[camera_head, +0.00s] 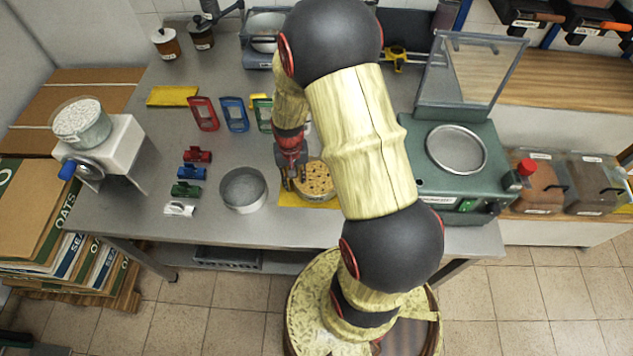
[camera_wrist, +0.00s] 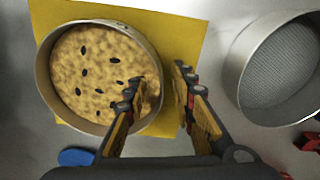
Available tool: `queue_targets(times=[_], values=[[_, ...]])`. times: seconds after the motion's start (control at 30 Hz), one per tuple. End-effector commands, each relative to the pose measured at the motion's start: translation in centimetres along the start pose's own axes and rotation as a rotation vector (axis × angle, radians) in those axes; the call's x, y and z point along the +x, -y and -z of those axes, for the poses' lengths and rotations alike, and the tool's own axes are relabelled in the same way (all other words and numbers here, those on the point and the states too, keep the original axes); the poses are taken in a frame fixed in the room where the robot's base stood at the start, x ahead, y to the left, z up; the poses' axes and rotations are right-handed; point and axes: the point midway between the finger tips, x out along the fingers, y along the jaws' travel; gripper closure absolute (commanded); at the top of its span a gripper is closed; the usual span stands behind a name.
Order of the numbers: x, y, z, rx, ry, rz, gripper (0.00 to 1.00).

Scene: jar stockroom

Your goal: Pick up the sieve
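A round metal sieve (camera_wrist: 90,24) holds a tan, crumbly layer with dark bits and stands on a yellow mat (camera_wrist: 185,30). In the head view this filled sieve (camera_head: 317,181) is partly hidden by my arm. My gripper (camera_wrist: 157,78) is open at its right rim in the wrist view. One finger is over the contents and the other is outside the wall, above the mat, with the rim between them. A second, empty round sieve (camera_wrist: 285,75) with a grey mesh bottom stands on the table apart from it; it also shows in the head view (camera_head: 243,189).
A green machine (camera_head: 456,180) with a raised clear lid and a round mesh stands right of my arm. Small coloured clips (camera_head: 188,189) and coloured frames (camera_head: 235,114) lie to the left.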

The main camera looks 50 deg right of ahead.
Motion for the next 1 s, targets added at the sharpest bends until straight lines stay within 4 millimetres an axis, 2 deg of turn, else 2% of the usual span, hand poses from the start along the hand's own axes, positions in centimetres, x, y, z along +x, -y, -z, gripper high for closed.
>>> queue_targets(times=[0.17, 0.6, 1.0], values=[[-0.11, 0.01, 0.03, 0.000, -0.001, 0.000, 0.76], [-0.11, 0.00, 0.01, 0.000, 0.000, 0.000, 1.00], [-0.11, 0.00, 0.01, 0.000, 0.000, 0.000, 1.00]])
